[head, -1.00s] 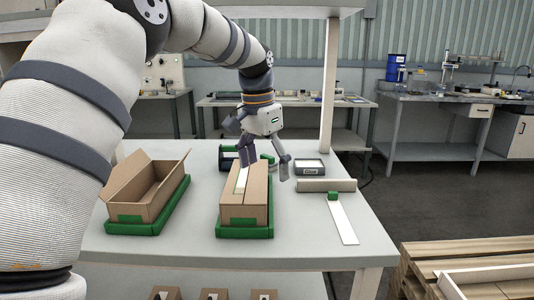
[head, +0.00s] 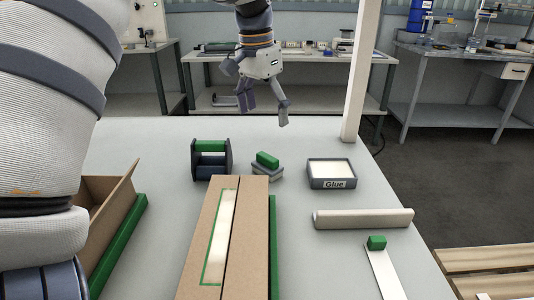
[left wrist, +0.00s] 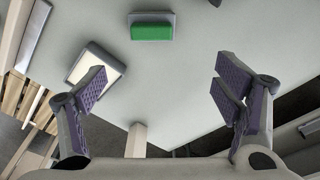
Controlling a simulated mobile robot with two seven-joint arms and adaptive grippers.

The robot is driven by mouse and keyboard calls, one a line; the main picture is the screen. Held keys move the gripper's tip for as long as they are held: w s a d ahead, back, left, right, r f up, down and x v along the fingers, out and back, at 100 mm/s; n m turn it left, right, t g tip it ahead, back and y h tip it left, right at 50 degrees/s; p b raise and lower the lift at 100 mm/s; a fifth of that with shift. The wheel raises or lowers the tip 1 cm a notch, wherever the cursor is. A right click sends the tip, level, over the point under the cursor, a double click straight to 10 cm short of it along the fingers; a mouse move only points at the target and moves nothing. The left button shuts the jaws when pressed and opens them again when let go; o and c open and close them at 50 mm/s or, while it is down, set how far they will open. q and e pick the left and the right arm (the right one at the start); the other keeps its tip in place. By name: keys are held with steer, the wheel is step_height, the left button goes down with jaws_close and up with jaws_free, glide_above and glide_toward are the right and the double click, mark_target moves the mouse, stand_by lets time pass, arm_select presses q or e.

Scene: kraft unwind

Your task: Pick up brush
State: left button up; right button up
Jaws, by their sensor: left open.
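The brush (head: 267,164) has a green handle on a grey base and lies on the table behind the long cardboard box. It also shows at the top of the left wrist view (left wrist: 152,27). My left gripper (head: 264,112) is open and empty, raised over the far part of the table, beyond the brush in the head view. In the left wrist view its two purple-padded fingers (left wrist: 160,82) are spread wide apart, and the brush is ahead of them, not between them. My right gripper is out of view.
A green-and-dark holder (head: 211,160) stands left of the brush, and a glue tray (head: 332,174) lies right of it. A closed cardboard box (head: 250,235), an open box (head: 112,215), a pale roll (head: 363,218) and a white strip (head: 385,272) are nearer. A white post (head: 360,70) rises at right.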

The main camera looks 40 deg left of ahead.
mark_target(267, 156)
arm_select(q)
steer(key=f, duration=0.4)
steer(key=d+f+b, duration=0.1)
steer(key=f, duration=0.7)
steer(key=shift+s+d+b, duration=0.2)
steer(key=shift+s+b, duration=0.05)
steer(key=shift+b, duration=0.15)
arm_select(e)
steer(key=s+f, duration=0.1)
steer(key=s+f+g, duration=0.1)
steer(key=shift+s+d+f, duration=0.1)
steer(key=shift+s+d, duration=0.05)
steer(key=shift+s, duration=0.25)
arm_select(q)
steer(key=shift+r, duration=0.15)
steer(key=c, duration=1.3)
